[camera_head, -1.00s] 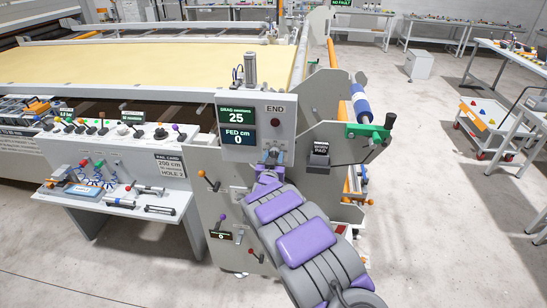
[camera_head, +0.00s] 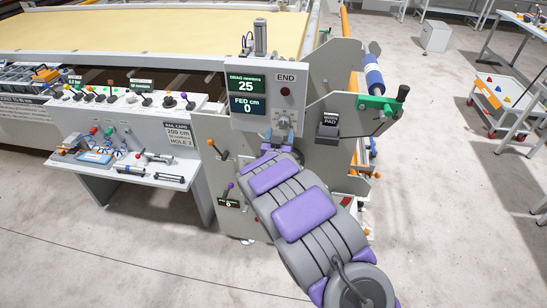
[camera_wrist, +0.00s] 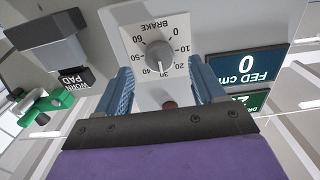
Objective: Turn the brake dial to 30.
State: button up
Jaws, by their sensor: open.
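The brake dial (camera_head: 285,121) is a round grey knob on a white plate, low on the upright control panel (camera_head: 260,123). In the wrist view the dial (camera_wrist: 158,57) appears upside down, with BRAKE above it and numbers from 0 to 60 around it. My gripper (camera_head: 282,143) is just below the dial in the head view. In the wrist view its blue fingers (camera_wrist: 162,88) are spread, one on each side of the dial plate, with nothing between them. Contact with the knob is not visible.
The drag display (camera_head: 246,84) reads 25 and the fed display (camera_head: 247,106) reads 0. A red END button (camera_head: 285,92) sits above the dial. A control bench (camera_head: 128,125) stands left.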

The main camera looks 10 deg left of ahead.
jog(key=s, duration=1.2)
jog(key=shift+s+a+p, duration=0.3)
jog(key=shift+s+p, duration=0.05)
jog(key=shift+p, duration=0.05)
jog(key=s+d+r+g+y, duration=0.1)
jog(key=s+d+r+g, duration=0.1)
jog(key=s+d+g, duration=0.6)
jog(key=s+d+r+g, duration=0.2)
jog(key=s+d+g, duration=0.2)
jog(key=s, duration=0.8)
jog(key=s+d+r+g+b, duration=0.1)
jog(key=s+d+g, duration=0.3)
jog(key=s, duration=0.9)
jog(key=s+d+r+g, duration=0.2)
jog(key=s+d, duration=0.5)
jog(key=s, duration=0.5)
jog(key=shift+s+d+r+g, duration=0.15)
jog(key=shift+d+r+g, duration=0.2)
jog(key=shift+g, duration=0.55)
